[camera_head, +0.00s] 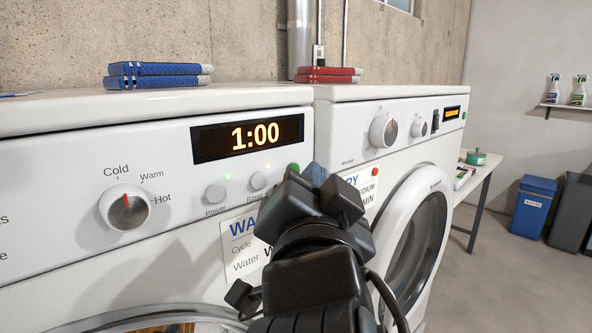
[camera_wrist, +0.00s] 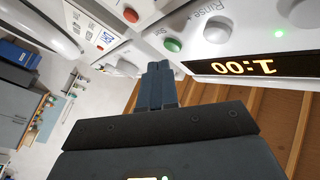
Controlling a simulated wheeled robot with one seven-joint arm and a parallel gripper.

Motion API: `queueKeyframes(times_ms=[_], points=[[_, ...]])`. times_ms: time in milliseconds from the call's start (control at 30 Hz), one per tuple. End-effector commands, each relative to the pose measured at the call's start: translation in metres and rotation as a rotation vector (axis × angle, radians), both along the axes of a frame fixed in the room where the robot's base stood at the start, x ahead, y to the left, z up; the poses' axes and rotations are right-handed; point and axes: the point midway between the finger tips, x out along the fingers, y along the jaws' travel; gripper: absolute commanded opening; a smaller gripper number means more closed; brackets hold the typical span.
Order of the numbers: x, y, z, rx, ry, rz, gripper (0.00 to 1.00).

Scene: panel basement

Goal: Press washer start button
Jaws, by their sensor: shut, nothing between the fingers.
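The washer (camera_head: 90,240) is the white machine at left in the head view, with a lit display (camera_head: 247,136) reading 1:00. A green button (camera_head: 293,167) sits below the display's right end, partly covered by my gripper. In the wrist view, which is turned upside down, the green button (camera_wrist: 173,45) shows clearly, just beyond the fingertips. My gripper (camera_head: 315,172) is shut and empty, pointing at the panel. In the wrist view its fingertips (camera_wrist: 158,66) lie very near the button; I cannot tell whether they touch it.
Round Power (camera_head: 215,194) and Rinse+ (camera_head: 258,181) buttons and a temperature knob (camera_head: 125,208) are left of the green button. The dryer (camera_head: 350,130) stands close on the right, with a red button (camera_head: 375,171).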

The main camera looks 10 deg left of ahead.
Motion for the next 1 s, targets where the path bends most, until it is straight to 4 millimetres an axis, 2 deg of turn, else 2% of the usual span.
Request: queueKeyframes(times_ms=[633, 1000], points=[[0.0001, 0.0001, -0.0001, 0.000, 0.000, 0.000, 0.00], [0.0053, 0.0068, 0.0002, 0.000, 0.000, 0.000, 0.00]])
